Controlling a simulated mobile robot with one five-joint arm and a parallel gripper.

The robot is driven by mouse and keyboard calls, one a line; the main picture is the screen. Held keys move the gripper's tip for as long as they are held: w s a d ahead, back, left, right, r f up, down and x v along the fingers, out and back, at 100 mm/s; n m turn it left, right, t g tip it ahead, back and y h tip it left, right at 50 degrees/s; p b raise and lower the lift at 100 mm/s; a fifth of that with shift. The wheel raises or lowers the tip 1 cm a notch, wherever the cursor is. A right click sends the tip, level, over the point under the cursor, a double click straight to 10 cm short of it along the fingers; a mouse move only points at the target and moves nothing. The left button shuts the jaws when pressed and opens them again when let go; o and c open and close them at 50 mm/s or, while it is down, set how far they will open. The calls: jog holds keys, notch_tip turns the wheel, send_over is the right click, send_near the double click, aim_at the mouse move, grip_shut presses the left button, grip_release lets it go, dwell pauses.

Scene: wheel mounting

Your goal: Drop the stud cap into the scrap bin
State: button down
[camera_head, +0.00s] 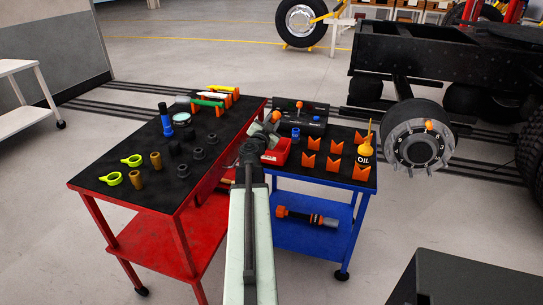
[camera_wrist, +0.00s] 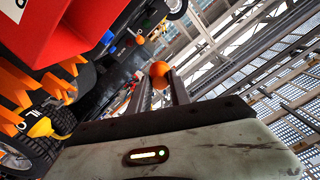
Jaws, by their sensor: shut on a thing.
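My gripper (camera_head: 270,125) is shut on the stud cap, a small orange rounded piece (camera_head: 276,116). In the wrist view the cap (camera_wrist: 158,69) sits between the two fingertips of my gripper (camera_wrist: 160,77). The scrap bin seems to be the small red open box (camera_head: 277,153) at the left end of the blue cart. My gripper is above and close to the box in the head view, and my arm hides part of it. The red box (camera_wrist: 95,35) fills the upper left of the wrist view. Its inside is not visible.
The blue cart (camera_head: 335,190) carries orange V-blocks (camera_head: 337,149), an oil bottle (camera_head: 365,148) and a dark case (camera_head: 310,127). The red cart (camera_head: 150,210) to the left holds sockets and tools. A wheel hub (camera_head: 415,145) with another orange piece stands at right.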

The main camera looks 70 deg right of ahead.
notch_tip(320, 180, down, 5)
jog(key=b, duration=0.4)
jog(key=c, duration=1.1)
grip_release()
jog(key=shift+a, duration=0.15)
